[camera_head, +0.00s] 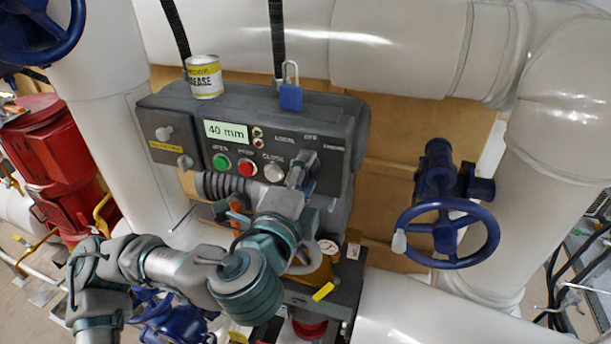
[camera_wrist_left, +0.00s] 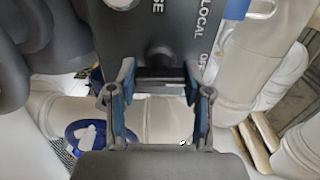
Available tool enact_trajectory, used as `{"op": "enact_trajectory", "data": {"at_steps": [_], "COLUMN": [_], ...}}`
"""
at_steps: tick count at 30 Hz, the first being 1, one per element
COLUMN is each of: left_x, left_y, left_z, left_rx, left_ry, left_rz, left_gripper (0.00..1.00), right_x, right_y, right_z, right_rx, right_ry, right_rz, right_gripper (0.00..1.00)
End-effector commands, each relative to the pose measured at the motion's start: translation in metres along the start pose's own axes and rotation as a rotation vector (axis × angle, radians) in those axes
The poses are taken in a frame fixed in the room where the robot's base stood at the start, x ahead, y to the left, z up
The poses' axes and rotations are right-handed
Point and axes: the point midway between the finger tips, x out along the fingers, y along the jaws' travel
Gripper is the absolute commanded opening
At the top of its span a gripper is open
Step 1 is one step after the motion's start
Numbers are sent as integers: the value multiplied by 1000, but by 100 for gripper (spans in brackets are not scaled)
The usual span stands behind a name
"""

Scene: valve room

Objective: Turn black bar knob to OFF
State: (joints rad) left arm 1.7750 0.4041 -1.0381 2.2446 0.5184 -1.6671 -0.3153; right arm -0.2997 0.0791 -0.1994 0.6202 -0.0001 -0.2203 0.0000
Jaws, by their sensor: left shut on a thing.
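The dark control box (camera_head: 240,110) carries a black bar knob (camera_head: 308,160) at the right of its front, below the printed LOCAL, OFF and REMOTE labels. My left gripper (camera_head: 297,172) reaches up to it from below. In the left wrist view the dark knob bar (camera_wrist_left: 161,77) lies crosswise between the two fingertips of my left gripper (camera_wrist_left: 160,84), which is shut on it. The OFF print is to the right there, LOCAL above it. The fingers partly hide the knob, so I cannot tell exactly which label it points to. My right gripper is not in view.
Green (camera_head: 221,161), red (camera_head: 247,167) and pale (camera_head: 273,172) buttons sit left of the knob. A can (camera_head: 204,77) and a blue padlock (camera_head: 290,97) are on top of the box. A blue handwheel (camera_head: 446,232) stands at right. Large white pipes surround the box.

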Motion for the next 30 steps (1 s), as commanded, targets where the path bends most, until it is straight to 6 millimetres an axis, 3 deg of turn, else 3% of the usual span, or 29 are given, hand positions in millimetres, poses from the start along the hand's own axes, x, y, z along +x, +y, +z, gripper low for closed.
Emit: {"op": "enact_trajectory", "data": {"at_steps": [15, 16, 19, 30], "left_x": [2, 2, 2, -5], "left_y": [5, 5, 4, 0], "left_z": [1, 1, 1, -1], "left_rx": [23, 23, 22, 21], "left_ry": [-4, -4, -3, 2], "left_rz": [13, 13, 11, 1], "left_gripper": [15, 52, 75, 75], "right_x": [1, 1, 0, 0], "right_y": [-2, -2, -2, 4], "right_z": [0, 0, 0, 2], "right_rx": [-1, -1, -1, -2], "right_ry": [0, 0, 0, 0], "right_rz": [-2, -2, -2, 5], "right_gripper": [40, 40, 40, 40]}}
